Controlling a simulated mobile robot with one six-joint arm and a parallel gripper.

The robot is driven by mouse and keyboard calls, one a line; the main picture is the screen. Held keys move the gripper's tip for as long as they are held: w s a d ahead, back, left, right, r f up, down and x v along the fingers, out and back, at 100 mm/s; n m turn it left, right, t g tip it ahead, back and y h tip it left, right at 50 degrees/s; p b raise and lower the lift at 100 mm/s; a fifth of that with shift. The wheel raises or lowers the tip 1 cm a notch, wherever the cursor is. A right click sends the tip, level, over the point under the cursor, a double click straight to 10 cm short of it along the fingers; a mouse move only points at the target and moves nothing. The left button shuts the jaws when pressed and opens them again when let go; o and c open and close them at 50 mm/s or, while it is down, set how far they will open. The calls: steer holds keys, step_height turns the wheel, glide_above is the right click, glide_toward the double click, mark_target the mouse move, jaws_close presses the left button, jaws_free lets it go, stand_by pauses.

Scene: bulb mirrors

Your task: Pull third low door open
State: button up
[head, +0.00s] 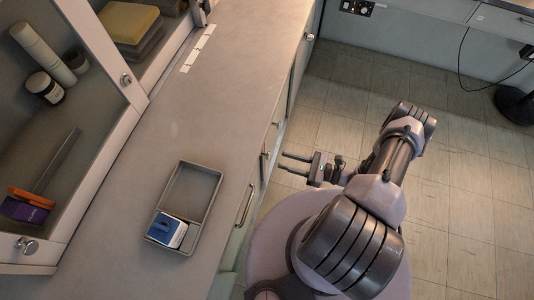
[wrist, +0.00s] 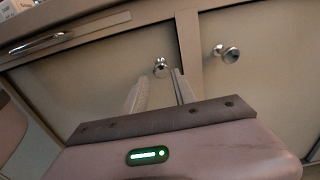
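Two low cabinet doors show in the wrist view, a left door (wrist: 85,80) and a right door (wrist: 265,85), with an upright strip between them. Each has a round metal knob near the strip: the left knob (wrist: 160,66) and the right knob (wrist: 226,54). Both doors look shut. I cannot tell which one counts as third. My gripper (head: 282,162) is open, its two fingers apart and pointing at the cabinet front. In the wrist view the left knob shows between the fingertips; I cannot tell whether they touch it.
A drawer with a bar handle (wrist: 40,43) is above the left door. The counter (head: 225,110) overhangs the doors and carries a grey tray (head: 210,205) with a blue-and-white box (head: 167,231). Tiled floor (head: 460,180) is clear to the right. A dark round base (head: 515,103) stands far right.

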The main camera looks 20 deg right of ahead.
mark_target(267, 155)
steer(key=b+x, duration=0.1)
steer(key=x, duration=0.6)
steer(key=shift+w+a, duration=0.25)
steer(key=shift+a, duration=0.05)
steer(key=shift+c, duration=0.2)
jaws_close()
stand_by(0.8)
